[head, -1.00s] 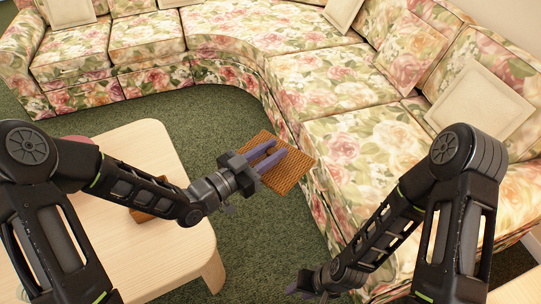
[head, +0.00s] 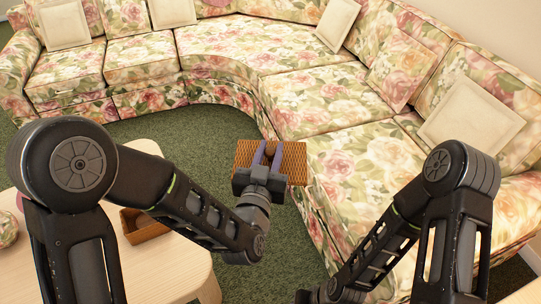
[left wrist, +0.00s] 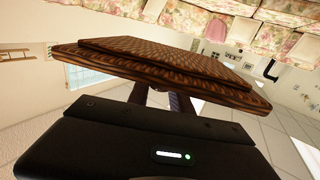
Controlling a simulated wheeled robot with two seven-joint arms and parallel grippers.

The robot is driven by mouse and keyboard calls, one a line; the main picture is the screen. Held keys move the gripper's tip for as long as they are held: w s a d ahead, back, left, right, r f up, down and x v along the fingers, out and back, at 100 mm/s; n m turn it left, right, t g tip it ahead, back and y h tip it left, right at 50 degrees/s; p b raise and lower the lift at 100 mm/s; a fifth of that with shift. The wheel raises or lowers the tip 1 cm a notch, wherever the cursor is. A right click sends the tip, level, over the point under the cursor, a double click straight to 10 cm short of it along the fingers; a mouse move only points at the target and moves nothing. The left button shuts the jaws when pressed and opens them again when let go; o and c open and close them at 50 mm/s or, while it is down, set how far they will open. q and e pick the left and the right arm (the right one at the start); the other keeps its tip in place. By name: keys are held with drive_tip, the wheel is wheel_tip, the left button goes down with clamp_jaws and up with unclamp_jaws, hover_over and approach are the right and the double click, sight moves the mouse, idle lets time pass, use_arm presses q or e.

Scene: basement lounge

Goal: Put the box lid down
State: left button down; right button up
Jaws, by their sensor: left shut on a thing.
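The box lid (head: 296,164) is a flat, brown woven rectangle. My left gripper (head: 268,158) is shut on a small brown knob in the middle of the lid and holds it in the air between the table and the sofa. In the left wrist view the lid (left wrist: 165,60) spans the frame beyond the gripper, with a raised panel on its face. A brown woven box (head: 142,228) stands on the pale table, partly hidden behind my left arm. My right arm reaches the bottom edge of the head view, where its fingers are cut off.
The pale wooden table (head: 180,268) is at the lower left, mostly behind my left arm. A floral corner sofa (head: 300,95) with cushions curves around the back and right. Green carpet (head: 215,125) lies between them. A pink item (head: 19,202) and a patterned round thing (head: 6,230) are on the table's left.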

use_arm(q)
drive_tip(key=shift+w+d+r+n+y, duration=0.1)
drive_tip(key=shift+r+n+y, duration=0.45)
drive_tip(key=shift+y, duration=0.4)
drive_tip(key=shift+w+d+r+n+y, duration=0.1)
drive_tip(key=shift+r+n+y, duration=0.3)
drive_tip(key=shift+n+y, duration=0.4)
drive_tip(key=shift+a+f+m, duration=0.1)
drive_tip(key=shift+m, duration=0.15)
